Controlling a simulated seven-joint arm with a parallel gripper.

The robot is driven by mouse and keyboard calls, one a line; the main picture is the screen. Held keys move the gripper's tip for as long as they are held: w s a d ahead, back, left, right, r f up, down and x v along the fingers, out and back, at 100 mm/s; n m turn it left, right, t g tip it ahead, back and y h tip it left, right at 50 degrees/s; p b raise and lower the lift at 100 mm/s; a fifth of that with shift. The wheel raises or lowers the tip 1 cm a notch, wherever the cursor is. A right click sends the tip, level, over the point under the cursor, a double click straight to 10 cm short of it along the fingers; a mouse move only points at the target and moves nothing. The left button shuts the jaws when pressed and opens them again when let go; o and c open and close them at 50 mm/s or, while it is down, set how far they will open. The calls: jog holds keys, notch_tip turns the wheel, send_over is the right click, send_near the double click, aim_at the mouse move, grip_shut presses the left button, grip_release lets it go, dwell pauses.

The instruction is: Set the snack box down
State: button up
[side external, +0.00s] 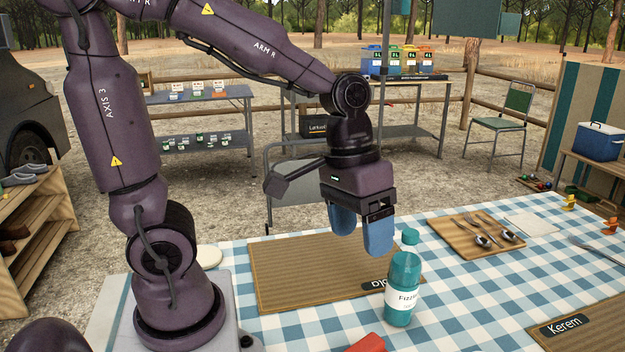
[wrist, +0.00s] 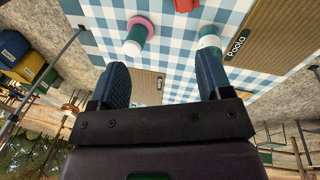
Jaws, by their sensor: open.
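My gripper (side external: 361,228) is open, its two blue fingers pointing down above a brown place mat (side external: 290,268). Nothing shows between the fingers in the wrist view (wrist: 163,66). A red object (side external: 367,344) is cut off by the bottom edge of the side view; a red thing (wrist: 186,5) also shows at the top of the wrist view. I cannot tell whether either is the snack box. No other snack box is clear in these frames.
A teal bottle (side external: 403,290) stands upright at the mat's right, near my gripper in the picture. A wooden board (side external: 475,238) with cutlery lies further right. Another mat (side external: 585,328) lies front right. A white and green item stands on a pink disc (wrist: 148,24). Checked cloth between is clear.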

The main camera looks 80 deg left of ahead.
jog(key=s+a+r+m+t+y, duration=0.2)
jog(key=s+a+r+t, duration=0.1)
jog(key=s+r+t, duration=0.1)
notch_tip(320, 180, up, 2)
jog(key=shift+s+a+r+m, duration=0.1)
jog(key=shift+s+a+m, duration=0.3)
jog(key=shift+s, duration=0.35)
